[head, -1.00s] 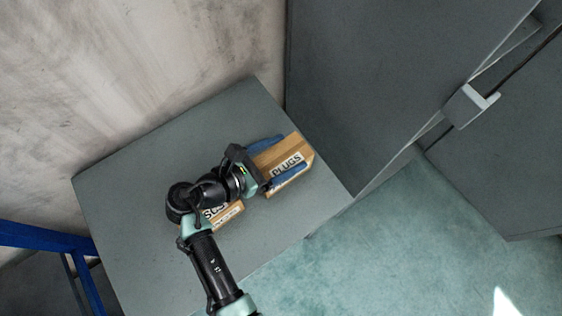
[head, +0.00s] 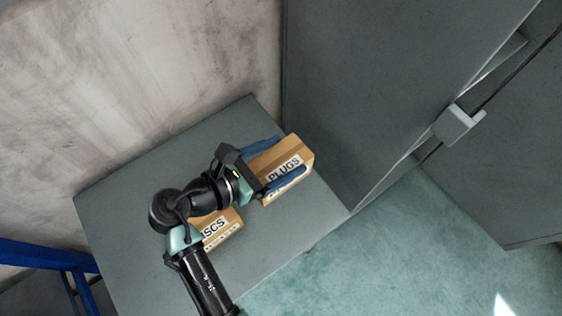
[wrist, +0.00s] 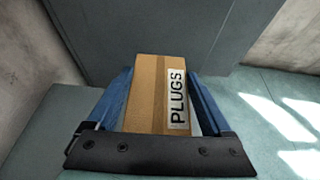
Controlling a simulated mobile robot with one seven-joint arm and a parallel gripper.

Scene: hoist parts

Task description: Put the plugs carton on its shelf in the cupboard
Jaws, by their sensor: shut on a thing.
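The plugs carton (head: 291,157) is a brown box with a white PLUGS label. My gripper (head: 281,160) is shut on it, with one blue finger along each side. In the wrist view the carton (wrist: 150,92) sits between the blue fingers of my gripper (wrist: 160,100), its label facing up. In the head view it appears over the right end of the grey table; I cannot tell for sure how far it is above the top. The grey cupboard (head: 370,90) stands just beyond the table, and its shelves are hidden.
A second brown carton, its label ending in SCS (head: 226,232), rests on the grey table (head: 130,215), partly behind my arm. The cupboard's handle (head: 458,124) juts out at the right. A blue frame (head: 40,258) stands at left. Green floor (head: 400,250) is open at lower right.

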